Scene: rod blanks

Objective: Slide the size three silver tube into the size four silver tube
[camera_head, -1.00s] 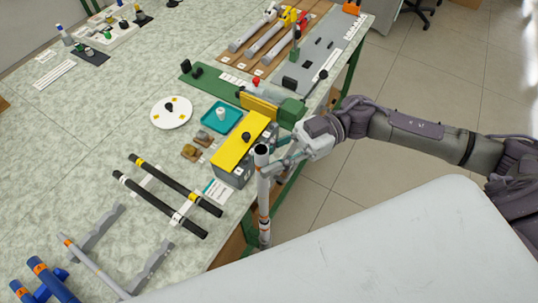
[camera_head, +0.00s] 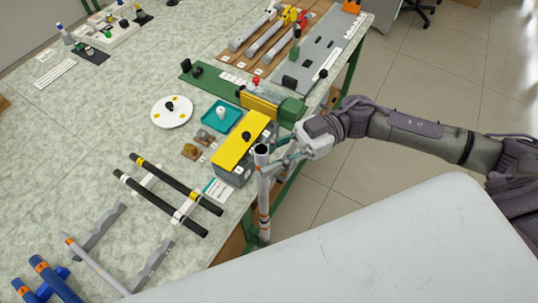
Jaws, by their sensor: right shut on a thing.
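My right gripper (camera_head: 279,161) is shut on a silver tube (camera_head: 264,203) near its top and holds it roughly upright at the table's front edge. The tube's dark open end (camera_head: 261,149) faces up, and orange and dark bands show lower down. A thinner silver tube (camera_head: 93,262) with an orange band near its far end lies slanted on a grey notched rack (camera_head: 100,232) at the lower left, apart from the gripper. I cannot read size marks on either tube. My left gripper is out of view.
Two black rods (camera_head: 160,204) lie on white supports left of the held tube. Blue tubes (camera_head: 50,278) lie at the lower left corner. A grey box with a yellow top (camera_head: 236,146) stands right behind the held tube. The table (camera_head: 70,140) is clear at left.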

